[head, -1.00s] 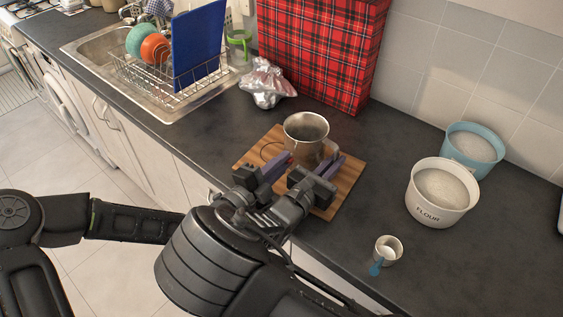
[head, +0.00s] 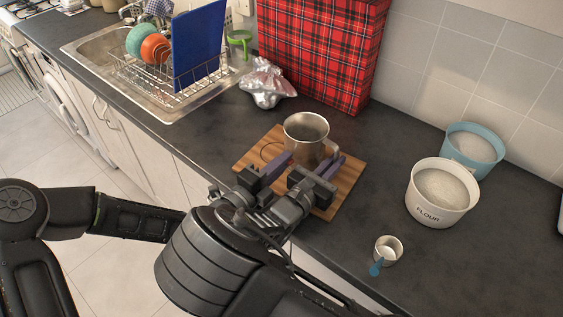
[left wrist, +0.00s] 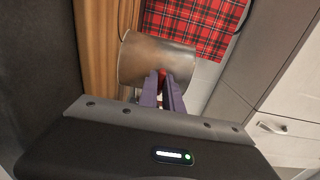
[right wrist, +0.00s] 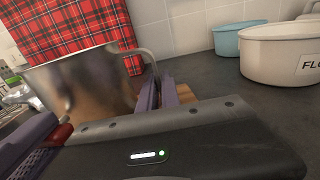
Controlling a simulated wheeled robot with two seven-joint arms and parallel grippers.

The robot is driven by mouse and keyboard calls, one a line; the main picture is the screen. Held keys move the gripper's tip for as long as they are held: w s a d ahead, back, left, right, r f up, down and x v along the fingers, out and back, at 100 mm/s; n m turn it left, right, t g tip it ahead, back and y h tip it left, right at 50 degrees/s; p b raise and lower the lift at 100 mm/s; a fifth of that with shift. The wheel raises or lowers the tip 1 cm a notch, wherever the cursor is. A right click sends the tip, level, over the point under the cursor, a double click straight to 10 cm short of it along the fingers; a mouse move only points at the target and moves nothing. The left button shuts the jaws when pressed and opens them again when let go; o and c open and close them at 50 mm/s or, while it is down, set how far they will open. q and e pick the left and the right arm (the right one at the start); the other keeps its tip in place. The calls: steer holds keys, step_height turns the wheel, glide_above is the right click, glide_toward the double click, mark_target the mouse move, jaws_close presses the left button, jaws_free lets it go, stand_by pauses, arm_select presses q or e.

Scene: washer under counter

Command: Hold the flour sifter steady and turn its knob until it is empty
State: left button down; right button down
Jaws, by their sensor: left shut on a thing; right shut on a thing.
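The metal flour sifter (head: 305,134) sits upright on or just above the wooden board (head: 345,183); I cannot tell which. Its inside looks dark and I cannot see whether flour is left. My left gripper (head: 283,160) is shut on the sifter's red knob, at the near-left side; the knob (left wrist: 163,74) shows between its fingers in the left wrist view, and beside the sifter (right wrist: 62,134) in the right wrist view. My right gripper (head: 333,163) is shut on the sifter's handle (right wrist: 147,60), at the right side. The sifter's underside is hidden.
A white FLOUR tub (head: 437,212), a blue tub (head: 470,160) and a small cup with a blue handle (head: 387,251) stand to the right. Behind are a plaid box (head: 320,50) and a crumpled silvery bag (head: 266,84). A dish rack (head: 170,80) sits at the sink.

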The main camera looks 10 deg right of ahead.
arm_select(q)
steer(key=c, duration=1.5)
jaws_free()
steer(key=v, duration=1.2)
